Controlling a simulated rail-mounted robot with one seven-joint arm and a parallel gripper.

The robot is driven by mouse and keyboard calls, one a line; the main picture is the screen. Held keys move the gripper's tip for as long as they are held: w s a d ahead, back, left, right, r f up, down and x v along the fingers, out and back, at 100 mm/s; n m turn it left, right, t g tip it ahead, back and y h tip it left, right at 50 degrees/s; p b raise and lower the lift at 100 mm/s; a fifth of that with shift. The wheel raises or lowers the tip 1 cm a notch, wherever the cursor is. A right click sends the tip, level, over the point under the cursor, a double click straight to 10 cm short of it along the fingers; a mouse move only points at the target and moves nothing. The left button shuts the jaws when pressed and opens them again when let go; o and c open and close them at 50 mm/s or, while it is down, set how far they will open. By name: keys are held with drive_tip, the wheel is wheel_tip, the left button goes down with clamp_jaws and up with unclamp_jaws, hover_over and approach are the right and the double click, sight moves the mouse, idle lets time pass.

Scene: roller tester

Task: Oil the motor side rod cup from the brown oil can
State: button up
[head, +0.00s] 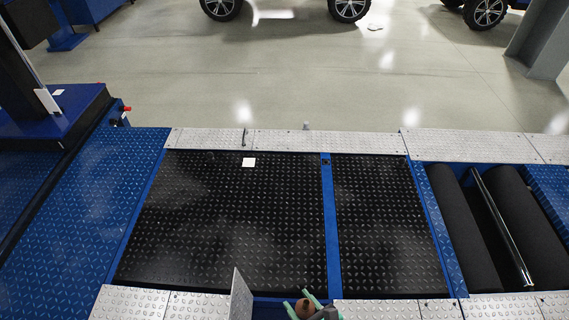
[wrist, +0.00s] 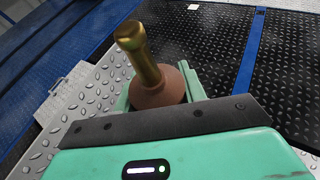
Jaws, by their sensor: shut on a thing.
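The brown oil can (wrist: 168,88) has a rounded brown body and a brass spout (wrist: 138,52) pointing up and toward the wrist camera. In the head view the can (head: 304,307) shows at the bottom edge, partly cut off. My gripper (head: 305,300) is shut on the can, its green fingers on either side of the body. The fingers also show in the wrist view (wrist: 160,90), partly hidden behind the dark bar of my gripper. I cannot make out the motor side rod cup in either view.
A raised silver plate (head: 241,295) stands just left of my gripper. Black tread plates (head: 235,220) lie beyond, split by a blue beam (head: 330,225). Dark rollers (head: 465,235) and a shiny bar (head: 502,225) are at right. The floor (head: 290,85) behind is mostly clear.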

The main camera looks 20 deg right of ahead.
drive_tip(key=w+a+r+n+g+y+p, duration=0.1)
drive_tip(key=a+r+n+y+p, duration=0.25)
drive_tip(key=a+r, duration=0.9)
wheel_tip(320, 180, up, 32)
drive_tip(key=w+m+t+h+p, duration=0.1)
drive_tip(key=m+h+p, duration=0.5)
drive_tip(key=p, duration=3)
drive_tip(key=shift+t+p, duration=0.3)
drive_tip(key=shift+p, duration=0.05)
drive_tip(key=shift+w+h, duration=0.1)
drive_tip(key=shift+h, duration=0.15)
